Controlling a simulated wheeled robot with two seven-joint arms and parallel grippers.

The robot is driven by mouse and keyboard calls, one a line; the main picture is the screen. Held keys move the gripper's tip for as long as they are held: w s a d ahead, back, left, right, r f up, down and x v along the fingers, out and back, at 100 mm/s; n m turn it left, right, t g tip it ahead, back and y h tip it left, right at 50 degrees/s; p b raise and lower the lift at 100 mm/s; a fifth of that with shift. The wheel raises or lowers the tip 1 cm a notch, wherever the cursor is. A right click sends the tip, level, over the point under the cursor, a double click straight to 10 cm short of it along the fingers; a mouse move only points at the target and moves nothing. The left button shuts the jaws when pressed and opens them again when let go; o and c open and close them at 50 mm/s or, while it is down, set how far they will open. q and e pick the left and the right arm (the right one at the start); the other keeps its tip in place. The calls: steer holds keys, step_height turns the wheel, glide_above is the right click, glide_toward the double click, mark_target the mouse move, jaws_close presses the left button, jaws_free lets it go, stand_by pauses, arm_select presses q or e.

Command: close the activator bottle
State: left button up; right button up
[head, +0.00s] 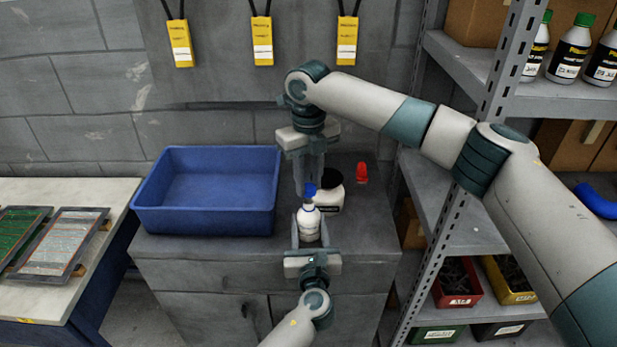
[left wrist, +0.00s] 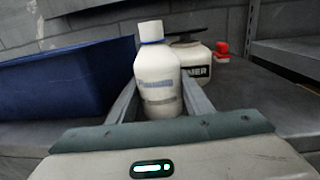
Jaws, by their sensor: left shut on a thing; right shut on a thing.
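The white activator bottle (head: 309,224) stands upright between the fingers of my left gripper (head: 311,240), at the cabinet's front. In the left wrist view the bottle (left wrist: 158,85) shows a white top with a thin blue band below it, and both fingers flank its body. My right gripper (head: 308,182) points down from above, shut on a small blue cap (head: 310,190). The cap lines up over the bottle's top in the head view. No right finger or full blue cap shows in the left wrist view, so the gap between cap and bottle is hard to judge.
A white jar with a black lid (head: 331,198) stands close behind the bottle, to the right. A red item (head: 361,173) is farther right. A blue bin (head: 205,222) takes up the cabinet's left side. Metal shelving (head: 450,207) stands at right.

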mark_target(309, 219)
steer(key=shift+f, duration=0.45)
steer(key=shift+f, duration=0.1)
steer(key=shift+f, duration=0.8)
steer(key=shift+f, duration=0.6)
stand_by(0.7)
